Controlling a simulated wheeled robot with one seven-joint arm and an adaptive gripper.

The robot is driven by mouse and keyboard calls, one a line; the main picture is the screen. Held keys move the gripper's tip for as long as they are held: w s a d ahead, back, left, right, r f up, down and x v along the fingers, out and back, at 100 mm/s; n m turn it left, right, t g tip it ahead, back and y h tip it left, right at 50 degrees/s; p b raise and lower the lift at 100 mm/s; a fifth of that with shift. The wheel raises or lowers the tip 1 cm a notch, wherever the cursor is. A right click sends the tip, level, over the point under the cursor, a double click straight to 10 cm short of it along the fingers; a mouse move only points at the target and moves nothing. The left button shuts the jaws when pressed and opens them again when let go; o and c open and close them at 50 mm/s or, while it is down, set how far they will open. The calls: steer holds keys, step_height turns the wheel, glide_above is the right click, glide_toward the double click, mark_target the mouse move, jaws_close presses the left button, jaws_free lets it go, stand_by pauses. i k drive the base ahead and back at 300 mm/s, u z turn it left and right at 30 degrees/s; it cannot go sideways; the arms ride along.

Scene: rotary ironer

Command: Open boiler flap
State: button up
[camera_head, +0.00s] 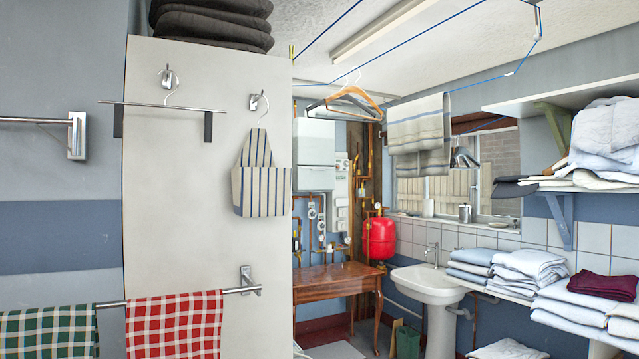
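The white boiler (314,154) hangs high on the back wall, beyond the edge of the white partition. A line near its lower part sets off a lower panel (314,178), which looks closed; the flap's exact outline is too small to tell. Copper pipes and gauges run below the boiler. My gripper is not in view, so its state and place do not show.
A wooden table (336,281) stands below the boiler. A white partition (205,200) with a towel rail fills the left. A red tank (379,238), a sink (428,284) and folded linen (528,264) are to the right. Hangers (352,96) hang in front of the boiler.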

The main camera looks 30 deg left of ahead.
mark_target(310, 178)
steer(key=u, duration=0.15)
steer(key=i, duration=2.7)
steer(key=u, duration=0.7)
steer(key=i, duration=1.95)
steer(key=u, duration=1.1)
steer(key=i, duration=1.65)
steer(key=u, duration=0.45)
